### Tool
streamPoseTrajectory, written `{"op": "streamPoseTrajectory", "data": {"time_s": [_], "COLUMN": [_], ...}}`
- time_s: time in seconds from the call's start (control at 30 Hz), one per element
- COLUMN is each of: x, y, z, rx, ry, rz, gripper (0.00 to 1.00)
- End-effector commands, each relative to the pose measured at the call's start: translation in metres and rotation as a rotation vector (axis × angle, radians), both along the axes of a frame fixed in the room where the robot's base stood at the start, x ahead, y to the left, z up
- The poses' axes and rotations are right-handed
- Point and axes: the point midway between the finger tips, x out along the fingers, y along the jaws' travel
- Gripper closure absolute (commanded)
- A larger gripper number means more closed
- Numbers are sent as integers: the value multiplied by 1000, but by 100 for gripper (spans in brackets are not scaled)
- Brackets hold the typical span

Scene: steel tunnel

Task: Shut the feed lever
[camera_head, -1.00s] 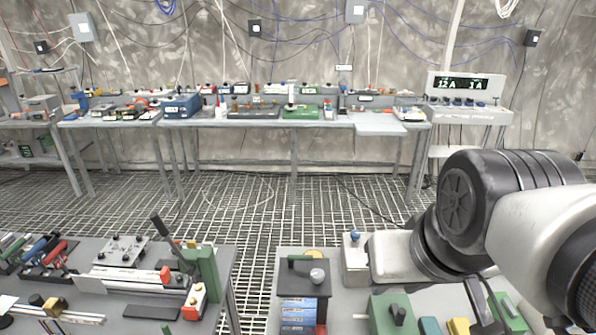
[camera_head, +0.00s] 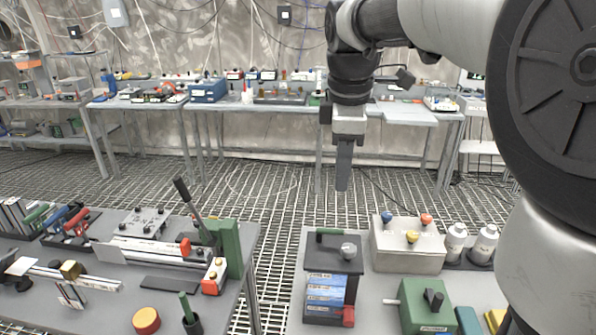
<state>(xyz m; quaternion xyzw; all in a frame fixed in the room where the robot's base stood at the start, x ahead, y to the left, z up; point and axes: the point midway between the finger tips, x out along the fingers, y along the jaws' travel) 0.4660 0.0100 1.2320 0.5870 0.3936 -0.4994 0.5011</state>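A long dark lever (camera_head: 192,208) rises tilted up and to the left from a device on the left bench, beside a green upright block (camera_head: 230,247). A green box (camera_head: 424,308) with a short dark handle (camera_head: 434,298) on top stands on the right bench. No readable label shows which of these is the feed lever. My gripper (camera_head: 343,180) hangs pointing down in the upper middle, apart from both. Its fingers are seen edge-on, so their gap cannot be told. No object shows in it.
A grey box with coloured knobs (camera_head: 408,245), white bottles (camera_head: 484,244) and a dark rack with blue boxes (camera_head: 331,280) stand on the right bench. A gap with grating floor lies between the two near benches. A long workbench (camera_head: 240,110) runs along the back wall.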

Motion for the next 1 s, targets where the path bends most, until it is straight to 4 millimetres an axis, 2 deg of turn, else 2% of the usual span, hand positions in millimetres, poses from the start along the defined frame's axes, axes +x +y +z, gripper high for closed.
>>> {"op": "streamPoseTrajectory", "data": {"time_s": [0.4,0.6,0.8,1.0], "x": [16,23,28,30], "y": [-3,-5,-6,-6], "z": [-90,-128,-151,-158], "rx": [0,0,1,1], "ry": [5,3,1,1], "rz": [-1,-2,-3,-3], "gripper": [70,70,70,70]}}
